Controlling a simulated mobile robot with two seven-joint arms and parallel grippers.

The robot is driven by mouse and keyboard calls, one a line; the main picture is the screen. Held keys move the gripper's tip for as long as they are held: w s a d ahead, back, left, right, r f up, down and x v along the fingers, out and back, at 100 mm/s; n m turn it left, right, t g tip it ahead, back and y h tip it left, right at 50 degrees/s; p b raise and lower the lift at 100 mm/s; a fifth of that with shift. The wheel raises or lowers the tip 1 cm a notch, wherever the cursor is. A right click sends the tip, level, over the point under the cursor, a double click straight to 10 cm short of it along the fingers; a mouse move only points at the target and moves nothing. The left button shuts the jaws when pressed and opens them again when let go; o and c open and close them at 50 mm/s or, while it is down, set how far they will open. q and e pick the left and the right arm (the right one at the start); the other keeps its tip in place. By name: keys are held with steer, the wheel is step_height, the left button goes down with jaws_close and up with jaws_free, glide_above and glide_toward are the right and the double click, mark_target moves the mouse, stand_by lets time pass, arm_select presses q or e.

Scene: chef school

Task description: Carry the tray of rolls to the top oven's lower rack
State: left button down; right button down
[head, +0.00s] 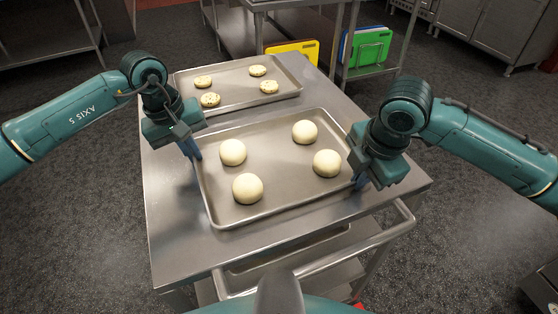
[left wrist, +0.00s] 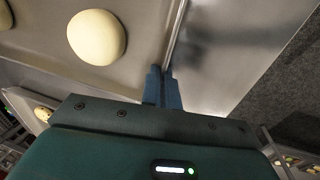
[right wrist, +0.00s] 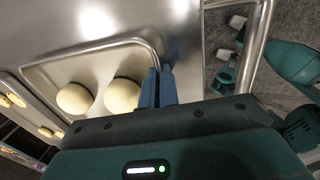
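A metal tray (head: 283,183) with round pale rolls (head: 248,188) is on a steel cart top. The rolls also show in the left wrist view (left wrist: 97,37) and the right wrist view (right wrist: 123,95). My left gripper (head: 190,149) is at the tray's left rim, its blue fingers (left wrist: 162,86) nearly together with the rim between them. My right gripper (head: 361,182) is at the right rim near the front corner, its fingers (right wrist: 157,86) also close together on the rim. The tray looks level; I cannot tell whether it touches the cart. No oven is in view.
A second tray (head: 238,93) with flat speckled rolls lies behind on the steel cart (head: 172,230). The cart has a front handle bar (head: 330,258) and a lower shelf. Behind stands a steel table with yellow (head: 293,48) and green (head: 369,47) boards. Dark floor is open on both sides.

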arm_select(q)
steer(key=shift+r, duration=0.1)
arm_select(e)
steer(key=shift+r, duration=0.1)
